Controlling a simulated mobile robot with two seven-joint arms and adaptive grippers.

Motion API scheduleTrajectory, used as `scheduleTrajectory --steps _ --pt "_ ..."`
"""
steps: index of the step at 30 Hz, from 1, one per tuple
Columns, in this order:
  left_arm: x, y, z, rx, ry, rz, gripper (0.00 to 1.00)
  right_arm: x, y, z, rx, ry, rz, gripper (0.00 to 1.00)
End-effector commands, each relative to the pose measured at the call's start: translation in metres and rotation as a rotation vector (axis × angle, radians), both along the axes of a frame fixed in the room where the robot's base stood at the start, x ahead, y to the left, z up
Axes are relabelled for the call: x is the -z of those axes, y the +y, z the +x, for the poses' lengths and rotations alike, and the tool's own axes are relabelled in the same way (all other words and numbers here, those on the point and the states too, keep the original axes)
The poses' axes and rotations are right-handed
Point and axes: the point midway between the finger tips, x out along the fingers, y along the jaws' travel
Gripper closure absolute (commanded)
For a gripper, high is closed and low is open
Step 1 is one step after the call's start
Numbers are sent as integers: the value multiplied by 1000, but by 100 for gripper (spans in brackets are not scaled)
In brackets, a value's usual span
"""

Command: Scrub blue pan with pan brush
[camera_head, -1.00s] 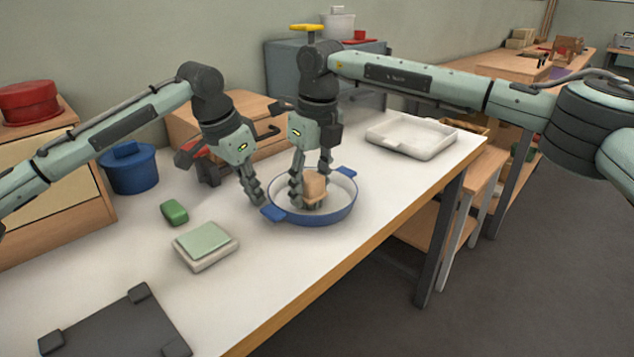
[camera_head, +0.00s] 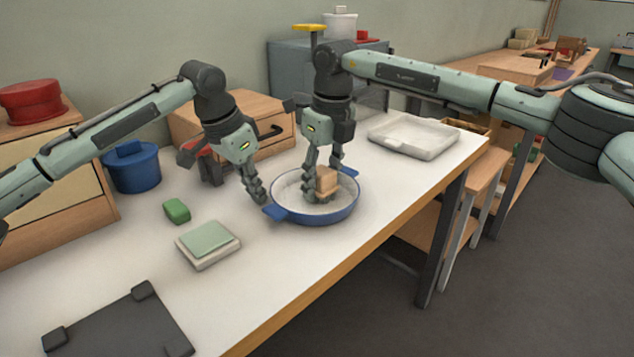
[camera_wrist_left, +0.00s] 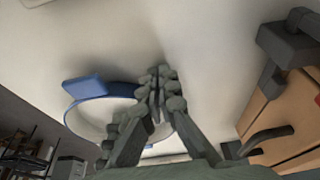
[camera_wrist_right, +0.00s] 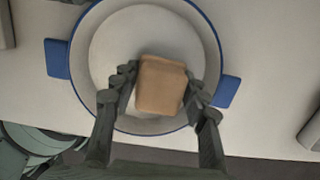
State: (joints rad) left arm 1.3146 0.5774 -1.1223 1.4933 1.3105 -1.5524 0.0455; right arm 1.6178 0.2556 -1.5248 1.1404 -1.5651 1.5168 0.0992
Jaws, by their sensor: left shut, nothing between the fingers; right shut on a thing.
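The blue pan (camera_head: 345,212), with a pale inside and two blue side handles, sits on the white table. It also shows in the right wrist view (camera_wrist_right: 203,30) and in the left wrist view (camera_wrist_left: 124,89). My right gripper (camera_head: 322,190) is shut on the pan brush (camera_head: 327,182), a wooden block, and holds it inside the pan. The block fills the space between the fingers in the right wrist view (camera_wrist_right: 161,86); its bristles are hidden below. My left gripper (camera_head: 262,197) is shut and empty beside the pan's left handle (camera_head: 275,212); I cannot tell whether it touches it.
A green sponge (camera_head: 177,211) and a green-topped pale block (camera_head: 208,243) lie left of the pan. A dark plate (camera_head: 120,325) is at the front. A blue pot (camera_head: 133,170), a wooden box (camera_head: 270,150) and a white tray (camera_head: 412,137) stand further back.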

Motion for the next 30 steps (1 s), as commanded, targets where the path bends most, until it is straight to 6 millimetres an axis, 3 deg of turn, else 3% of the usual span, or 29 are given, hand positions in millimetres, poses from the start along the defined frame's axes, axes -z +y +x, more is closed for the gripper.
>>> scheduleTrajectory --steps 5,24,30 --pt "1 0 0 0 0 0 100 5 -4 0 4 6 -10 79" --pt "1 0 0 0 1 1 100 -61 -1 0 1 2 -3 79" --pt "1 0 0 0 1 1 100 -68 -1 -1 1 2 -3 79"
